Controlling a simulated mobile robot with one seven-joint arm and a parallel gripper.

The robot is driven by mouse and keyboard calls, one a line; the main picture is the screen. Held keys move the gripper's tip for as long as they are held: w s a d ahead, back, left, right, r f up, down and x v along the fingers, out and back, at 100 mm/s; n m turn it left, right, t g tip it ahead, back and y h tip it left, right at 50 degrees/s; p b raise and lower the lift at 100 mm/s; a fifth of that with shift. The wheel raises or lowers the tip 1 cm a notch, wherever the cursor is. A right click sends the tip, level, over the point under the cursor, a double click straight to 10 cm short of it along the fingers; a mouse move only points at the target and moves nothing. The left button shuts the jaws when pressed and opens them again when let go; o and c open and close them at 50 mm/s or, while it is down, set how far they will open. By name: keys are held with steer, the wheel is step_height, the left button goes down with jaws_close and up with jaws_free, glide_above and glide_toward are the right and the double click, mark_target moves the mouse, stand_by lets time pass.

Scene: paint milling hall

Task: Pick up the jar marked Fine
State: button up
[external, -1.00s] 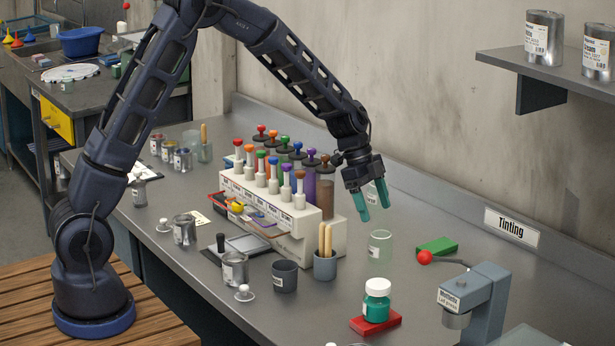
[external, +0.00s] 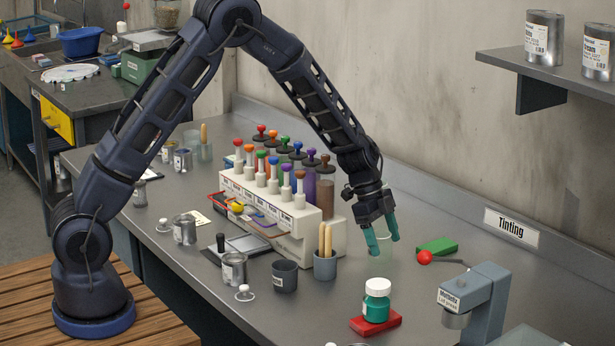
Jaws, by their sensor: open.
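A white-capped jar of teal paint (external: 376,302) sits on a red block (external: 375,324). Its label and that of the clear jar are too small to read, so I cannot tell which is marked Fine. Nothing shows held.
A rack of colour-topped dispensers (external: 270,215) and a grey pot of wooden handles (external: 325,264) stand to the left. A green block (external: 437,246) and a grey press (external: 475,300) with a red-knobbed lever (external: 424,257) are to the right. The wall is behind.

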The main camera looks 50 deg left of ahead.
steer(key=c, duration=1)
steer(key=shift+c, duration=0.2)
